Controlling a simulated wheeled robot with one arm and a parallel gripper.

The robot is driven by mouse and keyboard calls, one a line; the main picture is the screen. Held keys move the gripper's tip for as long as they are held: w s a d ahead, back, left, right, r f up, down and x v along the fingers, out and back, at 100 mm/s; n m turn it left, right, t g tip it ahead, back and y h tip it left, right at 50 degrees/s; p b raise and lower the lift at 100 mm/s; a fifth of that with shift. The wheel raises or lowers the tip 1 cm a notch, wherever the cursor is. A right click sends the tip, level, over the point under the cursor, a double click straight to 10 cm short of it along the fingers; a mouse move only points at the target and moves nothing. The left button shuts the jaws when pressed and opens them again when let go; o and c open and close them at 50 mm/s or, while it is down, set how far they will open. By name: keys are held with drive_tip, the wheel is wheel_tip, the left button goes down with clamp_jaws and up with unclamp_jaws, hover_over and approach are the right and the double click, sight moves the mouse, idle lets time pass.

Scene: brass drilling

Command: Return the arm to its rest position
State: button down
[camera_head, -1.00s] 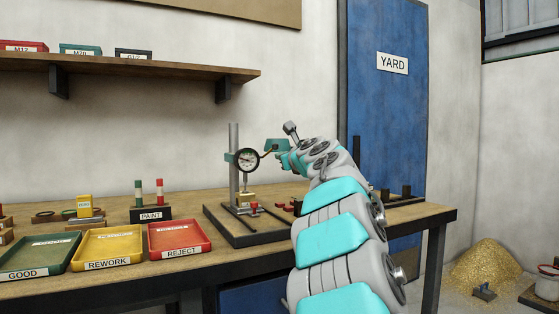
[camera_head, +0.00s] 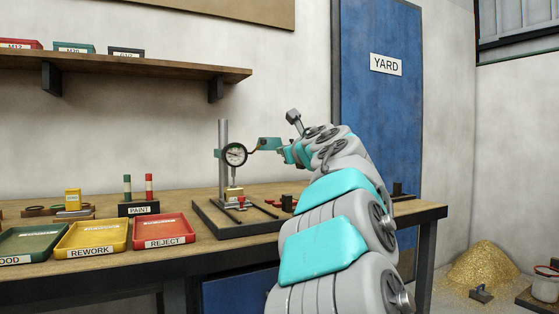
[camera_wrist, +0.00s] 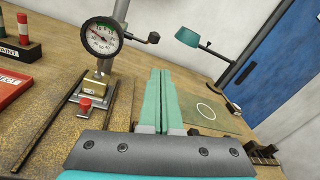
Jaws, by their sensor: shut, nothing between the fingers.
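My arm (camera_head: 335,220), grey with turquoise covers, reaches from the bottom of the head view over the right part of the bench. My gripper (camera_wrist: 162,75) shows two teal fingers shut together with nothing between them in the wrist view. In the head view its teal tip (camera_head: 290,153) is to the right of the dial gauge and partly hidden by the arm's wrist. The dial gauge (camera_head: 234,154) is on an upright post and also shows at the left in the wrist view (camera_wrist: 101,37). The fingers are apart from it.
The gauge stand's base (camera_head: 222,228) is on the wooden bench. A teal lamp head (camera_wrist: 187,36) on a thin arm stands beyond the fingers. Green (camera_head: 40,260), yellow (camera_head: 92,254) and red (camera_head: 165,243) trays are at left. A blue door (camera_head: 385,120) is behind.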

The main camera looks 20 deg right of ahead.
drive_tip(key=shift+s+r, duration=0.4)
drive_tip(key=shift+s, duration=0.35)
